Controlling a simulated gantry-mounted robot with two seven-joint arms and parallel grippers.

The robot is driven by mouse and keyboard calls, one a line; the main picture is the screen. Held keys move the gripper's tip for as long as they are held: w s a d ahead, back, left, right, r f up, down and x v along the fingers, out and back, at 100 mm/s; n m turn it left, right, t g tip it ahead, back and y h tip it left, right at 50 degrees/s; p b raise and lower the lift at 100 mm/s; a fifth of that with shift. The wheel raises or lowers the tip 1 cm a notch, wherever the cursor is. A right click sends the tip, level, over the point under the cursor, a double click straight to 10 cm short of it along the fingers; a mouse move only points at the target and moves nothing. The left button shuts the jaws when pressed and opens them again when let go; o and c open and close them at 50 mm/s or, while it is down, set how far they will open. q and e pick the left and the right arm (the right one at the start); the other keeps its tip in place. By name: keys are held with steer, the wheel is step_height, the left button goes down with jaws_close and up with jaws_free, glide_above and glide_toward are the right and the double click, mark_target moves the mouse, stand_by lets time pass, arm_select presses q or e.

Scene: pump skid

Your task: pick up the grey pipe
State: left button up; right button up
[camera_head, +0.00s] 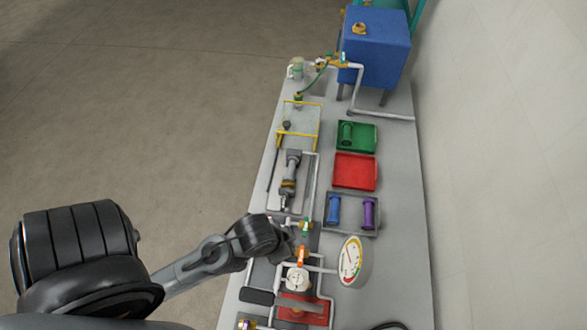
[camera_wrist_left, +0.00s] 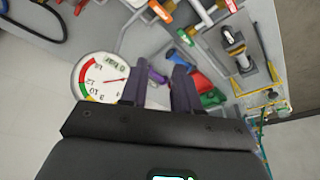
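No single part stands out for certain as the grey pipe. A grey cylindrical part with a brass band (camera_head: 290,174) lies on the skid's left side, and shows in the wrist view (camera_wrist_left: 236,46). A short grey bar (camera_head: 301,302) crosses a red block near the front. Thin light-grey pipe runs also line the skid. My left gripper (camera_head: 288,238) is above the skid, left of the gauge. In the wrist view its two fingers (camera_wrist_left: 160,88) are apart with nothing gripped between them. My right gripper is not in view.
A round gauge (camera_head: 351,261) stands at the front right. A grey tray (camera_head: 350,229) holds a blue and a purple piece. A red tray (camera_head: 355,171) looks empty; a green tray (camera_head: 367,138) holds a green piece. A blue tank (camera_head: 376,45) stands at the back.

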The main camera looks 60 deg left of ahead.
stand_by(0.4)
arm_select(q)
steer(key=shift+o, duration=0.6)
steer(key=o, duration=0.5)
